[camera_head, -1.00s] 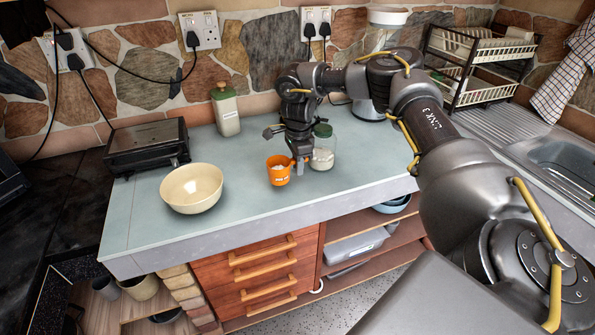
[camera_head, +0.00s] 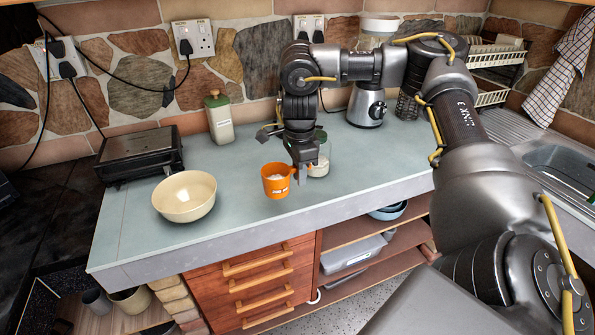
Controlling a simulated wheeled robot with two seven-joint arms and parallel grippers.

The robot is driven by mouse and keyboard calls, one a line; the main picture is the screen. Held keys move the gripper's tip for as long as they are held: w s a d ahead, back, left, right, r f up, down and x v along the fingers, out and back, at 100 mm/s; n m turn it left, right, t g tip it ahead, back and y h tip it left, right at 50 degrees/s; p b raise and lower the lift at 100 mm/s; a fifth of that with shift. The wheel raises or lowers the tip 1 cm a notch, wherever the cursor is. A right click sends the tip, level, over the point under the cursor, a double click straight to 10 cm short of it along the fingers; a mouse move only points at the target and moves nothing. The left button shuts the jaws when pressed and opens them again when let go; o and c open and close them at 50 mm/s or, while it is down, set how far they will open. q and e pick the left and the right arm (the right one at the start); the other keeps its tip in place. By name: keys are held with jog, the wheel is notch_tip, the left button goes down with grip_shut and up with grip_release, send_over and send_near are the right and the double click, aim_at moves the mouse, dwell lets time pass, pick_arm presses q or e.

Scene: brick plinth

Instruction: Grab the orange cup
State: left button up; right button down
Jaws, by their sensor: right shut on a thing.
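The gripper covers part of the handle side. I cannot tell for sure whether the cup's base touches the counter or is slightly above it. My left gripper is not in view.
A glass jar (camera_head: 320,163) stands close behind my right gripper. A cream bowl (camera_head: 184,197) sits to the left, with a grill (camera_head: 140,155) and a green-lidded canister (camera_head: 220,118) behind. A blender (camera_head: 367,105) stands at the back. The counter (camera_head: 235,218) is clear in front.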

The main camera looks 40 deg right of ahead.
jog(key=shift+s+a+r, duration=0.25)
jog(key=shift+s+a, duration=0.05)
jog(key=shift+s, duration=0.15)
jog(key=shift+s+a+r, duration=0.25)
jog(key=shift+s, duration=0.2)
